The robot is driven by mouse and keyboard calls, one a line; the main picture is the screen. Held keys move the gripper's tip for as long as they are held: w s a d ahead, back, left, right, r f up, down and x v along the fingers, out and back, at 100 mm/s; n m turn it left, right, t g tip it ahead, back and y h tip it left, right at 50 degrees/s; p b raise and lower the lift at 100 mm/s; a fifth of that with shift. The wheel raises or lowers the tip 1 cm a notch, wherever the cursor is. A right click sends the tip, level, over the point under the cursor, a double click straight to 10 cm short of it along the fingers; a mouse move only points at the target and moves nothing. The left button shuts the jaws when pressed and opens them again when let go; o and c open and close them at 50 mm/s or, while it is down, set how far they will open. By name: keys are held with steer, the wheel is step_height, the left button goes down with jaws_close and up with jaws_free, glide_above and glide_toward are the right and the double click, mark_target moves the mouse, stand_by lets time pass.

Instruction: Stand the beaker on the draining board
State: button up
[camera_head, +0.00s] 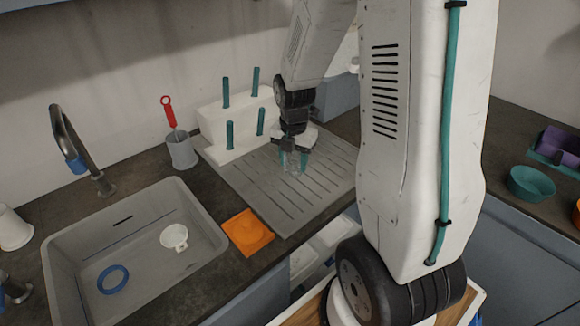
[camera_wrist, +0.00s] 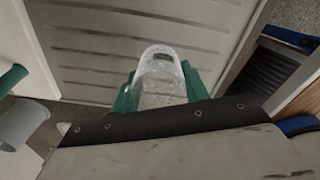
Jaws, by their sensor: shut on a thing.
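The beaker (camera_wrist: 162,80) is clear and shows between the teal fingers of my gripper (camera_wrist: 160,92) in the wrist view. In the head view, my gripper (camera_head: 293,160) points down over the grey ribbed draining board (camera_head: 258,190), shut on the beaker (camera_head: 295,170), which is faint there. The draining board also fills the upper middle of the wrist view (camera_wrist: 100,60). I cannot tell whether the beaker's base touches the board or is just above it.
A white rack with teal pegs (camera_head: 225,125) stands at the board's back. A grey holder (camera_head: 181,150) with a red-handled brush (camera_head: 169,112) is left of it. An orange square piece (camera_head: 247,231) lies by the sink (camera_head: 210,240). The board's front right is bare.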

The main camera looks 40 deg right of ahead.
mark_target(293, 170)
steer(key=shift+f, duration=1.75)
steer(key=shift+f, duration=0.2)
steer(key=o, duration=1.1)
steer(key=shift+r, duration=0.15)
step_height(293, 170, up, 12)
steer(key=s+a+r+m, duration=0.4)
steer(key=s+m, duration=0.2)
steer(key=m, duration=0.1)
steer(key=s+a+r+m, duration=0.4)
steer(key=s+a+m, duration=0.1)
steer(key=s+m, duration=0.2)
steer(key=s+a+r+m+t, duration=0.1)
steer(key=s+a+r+m, duration=0.3)
steer(key=s+m, duration=0.3)
steer(key=shift+a+r+m, duration=0.15)
steer(key=shift+a+m, duration=0.4)
steer(key=shift+m, duration=0.45)
